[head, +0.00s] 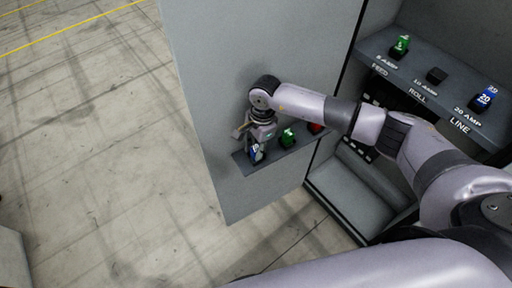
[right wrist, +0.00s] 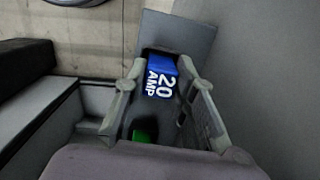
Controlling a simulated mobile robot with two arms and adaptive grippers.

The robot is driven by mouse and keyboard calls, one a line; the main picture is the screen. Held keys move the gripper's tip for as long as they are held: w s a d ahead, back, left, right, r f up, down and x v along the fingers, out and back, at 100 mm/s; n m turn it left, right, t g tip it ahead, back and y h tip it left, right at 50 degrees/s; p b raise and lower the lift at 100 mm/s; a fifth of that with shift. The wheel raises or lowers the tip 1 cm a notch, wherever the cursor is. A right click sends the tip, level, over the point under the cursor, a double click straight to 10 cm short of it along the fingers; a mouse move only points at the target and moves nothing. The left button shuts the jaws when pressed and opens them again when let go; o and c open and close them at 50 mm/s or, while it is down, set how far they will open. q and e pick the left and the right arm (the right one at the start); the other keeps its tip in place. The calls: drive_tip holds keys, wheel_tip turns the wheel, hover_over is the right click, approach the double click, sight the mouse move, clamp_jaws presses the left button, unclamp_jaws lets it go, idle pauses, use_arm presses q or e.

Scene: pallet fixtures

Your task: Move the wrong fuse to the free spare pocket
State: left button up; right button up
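A blue fuse marked 20 AMP (right wrist: 161,78) sits at the near-left end of the door shelf (head: 240,162); it also shows in the head view (head: 257,153). My right gripper (right wrist: 161,68) is around it, fingers apart on either side, with what look like narrow gaps. In the cabinet, a green fuse (head: 401,44) stands at 5 AMP FEED. The 10 AMP ROLL pocket (head: 436,75) is black and looks empty. A blue 20 fuse (head: 485,98) stands at 20 AMP LINE. My left gripper is out of view.
A green fuse (head: 288,138) and a red fuse (head: 315,128) stand further along the door shelf, close to my right gripper. The grey door (head: 205,60) rises behind it. The cabinet's lower ledge (head: 350,185) is below my right arm. Open concrete floor lies left.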

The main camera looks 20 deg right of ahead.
drive_tip(key=o, duration=0.5)
drive_tip(key=shift+r+p, duration=0.2)
drive_tip(key=shift+p, duration=0.1)
drive_tip(key=shift+w+d+r+b, duration=0.1)
drive_tip(key=shift+r+b, duration=0.2)
drive_tip(key=r+b, duration=0.1)
drive_tip(key=r, duration=0.2)
drive_tip(key=d+r+b, duration=0.1)
drive_tip(key=r, duration=0.3)
drive_tip(key=r+b, duration=0.1)
drive_tip(key=r, duration=0.3)
drive_tip(key=shift+d+r+b, duration=0.1)
drive_tip(key=shift+d+b, duration=0.05)
drive_tip(key=shift+b, duration=0.2)
